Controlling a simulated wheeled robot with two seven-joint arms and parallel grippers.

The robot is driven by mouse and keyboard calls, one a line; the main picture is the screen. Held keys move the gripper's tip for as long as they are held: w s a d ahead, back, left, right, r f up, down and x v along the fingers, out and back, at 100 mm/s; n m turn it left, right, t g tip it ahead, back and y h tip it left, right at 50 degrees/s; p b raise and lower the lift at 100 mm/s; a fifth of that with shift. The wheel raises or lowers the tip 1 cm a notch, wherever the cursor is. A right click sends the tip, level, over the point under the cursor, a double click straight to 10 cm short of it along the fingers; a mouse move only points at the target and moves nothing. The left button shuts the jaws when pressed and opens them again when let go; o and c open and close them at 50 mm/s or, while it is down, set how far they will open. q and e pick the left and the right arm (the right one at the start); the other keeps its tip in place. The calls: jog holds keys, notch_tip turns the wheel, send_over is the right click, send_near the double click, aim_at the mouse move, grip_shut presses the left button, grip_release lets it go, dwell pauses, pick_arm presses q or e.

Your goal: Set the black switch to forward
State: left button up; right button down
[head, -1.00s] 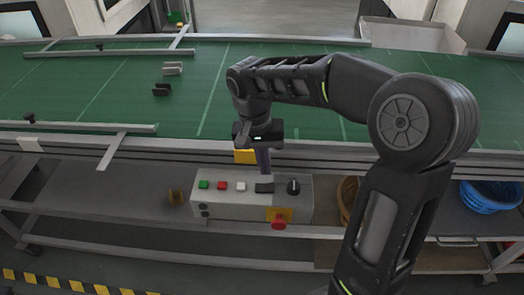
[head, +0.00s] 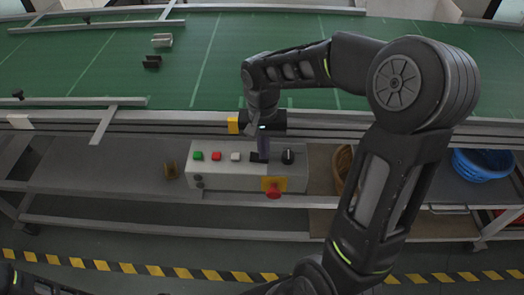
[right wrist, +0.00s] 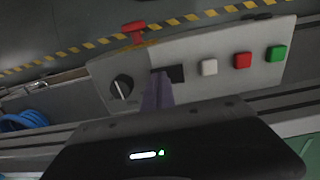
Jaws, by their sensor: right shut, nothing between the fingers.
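A grey control box (head: 225,182) on the front of the conveyor carries the black switch (head: 256,157), a flat dark rocker between the white button and a round black knob (head: 288,157). My right gripper (head: 263,158) points down at the box, its shut fingertips over the right part of the black switch. In the right wrist view the fingers (right wrist: 160,78) are together and empty, at the knob-side edge of the black switch (right wrist: 174,73). Whether they touch it, and which way it is set, I cannot tell. My left gripper is not in view.
Green (head: 198,156), red (head: 216,156) and white (head: 236,157) buttons sit left of the switch. A red emergency stop (head: 273,193) sticks out from the box's front. The green conveyor (head: 200,65) lies behind; a blue basket (head: 483,164) stands on the shelf at right.

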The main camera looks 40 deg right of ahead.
aim_at(257, 157)
jog(key=shift+s+f, duration=0.25)
jog(key=shift+f, duration=0.15)
jog(key=shift+w+a, duration=0.15)
jog(key=shift+a, duration=0.05)
jog(key=shift+w+a, duration=0.25)
jog(key=shift+a, duration=0.2)
jog(key=shift+w+a, duration=0.2)
jog(key=shift+w, duration=0.05)
notch_tip(257, 157, up, 5)
jog(key=p, duration=0.3)
jog(key=shift+w+f+p, duration=0.1)
jog(key=shift+w+p, duration=0.05)
jog(key=shift+p, duration=0.25)
notch_tip(257, 157, up, 10)
jog(key=b, duration=0.1)
